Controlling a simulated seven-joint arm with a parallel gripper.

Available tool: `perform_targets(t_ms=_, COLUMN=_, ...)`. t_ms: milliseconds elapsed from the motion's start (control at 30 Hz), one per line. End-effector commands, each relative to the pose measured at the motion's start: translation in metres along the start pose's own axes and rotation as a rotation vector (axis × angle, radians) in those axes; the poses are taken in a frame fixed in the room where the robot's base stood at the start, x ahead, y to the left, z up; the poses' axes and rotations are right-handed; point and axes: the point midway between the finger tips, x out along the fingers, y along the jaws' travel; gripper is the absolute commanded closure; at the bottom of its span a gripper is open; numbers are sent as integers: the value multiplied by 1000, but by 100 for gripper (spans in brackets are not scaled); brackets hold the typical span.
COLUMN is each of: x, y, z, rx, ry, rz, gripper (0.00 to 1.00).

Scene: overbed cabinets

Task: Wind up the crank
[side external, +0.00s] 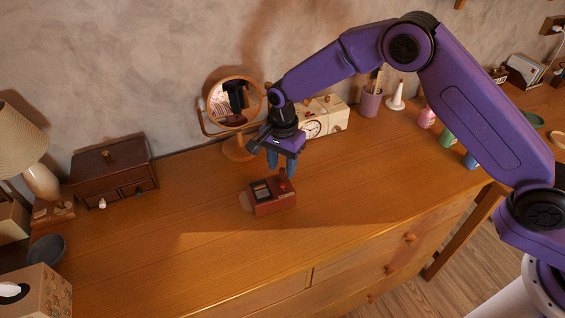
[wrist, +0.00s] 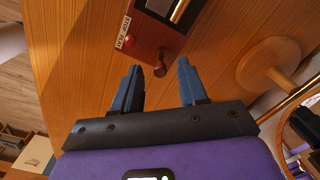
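A small reddish-brown box (side external: 272,197), like a music box, sits on the wooden dresser top with a dark window and a red knob on its upper face. In the wrist view the box (wrist: 150,36) shows the red knob (wrist: 129,41) beside the words STOP and PLAY. The crank (wrist: 160,66) is a short brown handle at the box's near edge. My gripper (side external: 281,165) is just above the box, pointing down. In the wrist view my gripper (wrist: 160,69) is open, with the crank handle between its blue fingertips in the picture; I see no contact.
A round mirror (side external: 236,99) on a wooden stand and a cream box (side external: 325,118) are behind my gripper. A dark drawer chest (side external: 113,170) and a lamp (side external: 38,180) stand left. Several bottles and a cup (side external: 370,102) stand right. The dresser top (side external: 200,215) around the box is clear.

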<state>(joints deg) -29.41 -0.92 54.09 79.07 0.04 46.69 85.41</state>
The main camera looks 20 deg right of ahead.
Motion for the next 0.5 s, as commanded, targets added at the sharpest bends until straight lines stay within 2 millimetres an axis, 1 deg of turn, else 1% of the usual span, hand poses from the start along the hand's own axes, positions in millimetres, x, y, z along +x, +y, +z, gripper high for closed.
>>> perform_targets(t_ms=267, x=-2, y=0, z=0, rx=0, ry=0, rz=1, gripper=58)
perform_targets(t_ms=367, x=-9, y=0, z=0, rx=0, ry=0, rz=0, gripper=58)
perform_targets(t_ms=467, x=-24, y=0, z=0, rx=0, ry=1, rz=-1, gripper=58)
perform_targets(t_ms=500, x=-32, y=0, z=0, rx=0, ry=1, rz=-3, gripper=58)
